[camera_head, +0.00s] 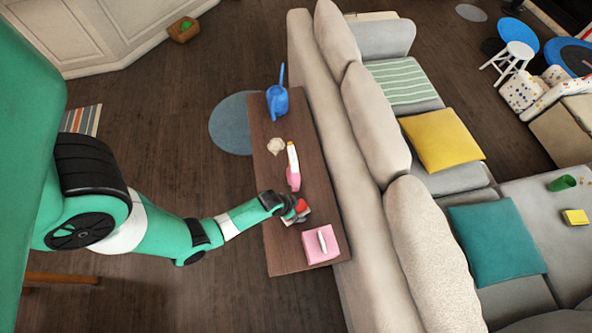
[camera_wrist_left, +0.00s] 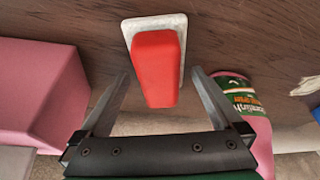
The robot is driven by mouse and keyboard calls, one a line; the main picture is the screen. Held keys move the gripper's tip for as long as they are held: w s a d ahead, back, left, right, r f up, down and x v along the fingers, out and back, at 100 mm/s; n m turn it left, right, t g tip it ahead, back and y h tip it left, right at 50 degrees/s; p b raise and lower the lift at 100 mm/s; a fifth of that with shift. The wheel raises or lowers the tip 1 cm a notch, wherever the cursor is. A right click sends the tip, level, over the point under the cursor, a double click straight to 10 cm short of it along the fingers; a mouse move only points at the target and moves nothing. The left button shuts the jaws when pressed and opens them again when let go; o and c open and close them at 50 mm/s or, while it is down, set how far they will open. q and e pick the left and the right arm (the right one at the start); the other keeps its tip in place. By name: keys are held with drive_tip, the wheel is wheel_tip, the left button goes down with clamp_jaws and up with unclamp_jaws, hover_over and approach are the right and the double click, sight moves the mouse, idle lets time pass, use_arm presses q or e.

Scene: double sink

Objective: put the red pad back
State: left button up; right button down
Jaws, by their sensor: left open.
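The red pad (camera_head: 301,206), a red block on a pale flat base, is on the narrow wooden table (camera_head: 283,257) behind the sofa. In the left wrist view the red pad (camera_wrist_left: 157,62) is upper centre, with its pale base against the brown wood. My left gripper (camera_head: 296,211) reaches over the table from the left, right at the pad, and partly hides it. In the wrist view the left gripper (camera_wrist_left: 160,78) is open, its two fingers apart on either side of the pad's near end. I cannot tell whether they touch it. My right gripper is not in view.
A pink box (camera_head: 313,251) with a white item on top stands just nearer. A pink bottle (camera_head: 293,180), a crumpled beige item (camera_head: 275,146) and a blue watering can (camera_head: 276,102) stand farther along. The sofa back (camera_head: 345,200) borders the table's right side.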

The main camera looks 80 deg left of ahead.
use_arm(q)
drive_tip(key=p+v, duration=0.7)
drive_tip(key=v, duration=0.4)
drive_tip(key=shift+r, duration=0.15)
